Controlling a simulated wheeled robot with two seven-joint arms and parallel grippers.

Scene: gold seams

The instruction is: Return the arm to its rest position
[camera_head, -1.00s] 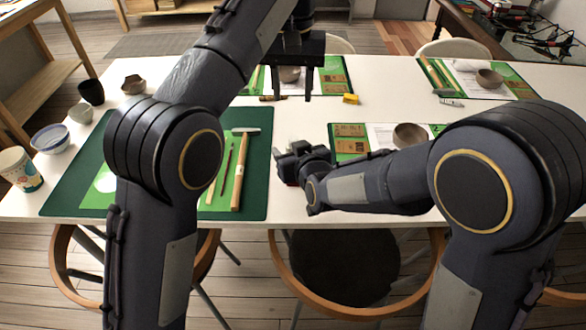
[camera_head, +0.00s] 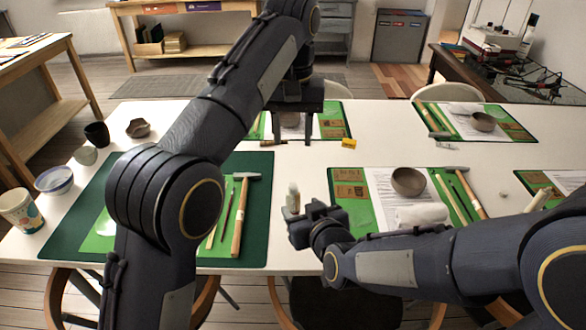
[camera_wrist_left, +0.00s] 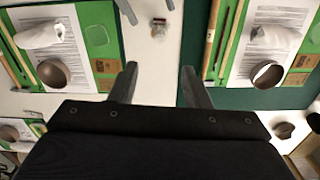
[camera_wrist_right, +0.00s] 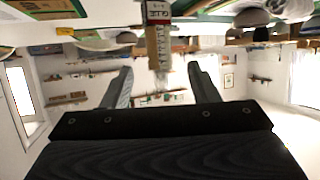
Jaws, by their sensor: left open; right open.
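My left gripper (camera_head: 291,125) hangs over the far middle part of the white table, fingers pointing down, open and empty. Its open fingers show in the left wrist view (camera_wrist_left: 160,85), above bare table between two work mats. My right gripper (camera_head: 306,214) is near the table's front edge, beside a small bottle (camera_head: 293,198). Its fingers show apart and empty in the right wrist view (camera_wrist_right: 162,85). I cannot tell whether the right gripper touches the bottle.
Green mats with bowls, papers and tools lie on the table (camera_head: 300,165). A bowl (camera_head: 408,181) and white cloth (camera_head: 423,215) are near my right arm. Cups and bowls, including a paper cup (camera_head: 20,211), stand at the left. A yellow block (camera_head: 348,143) lies in the middle.

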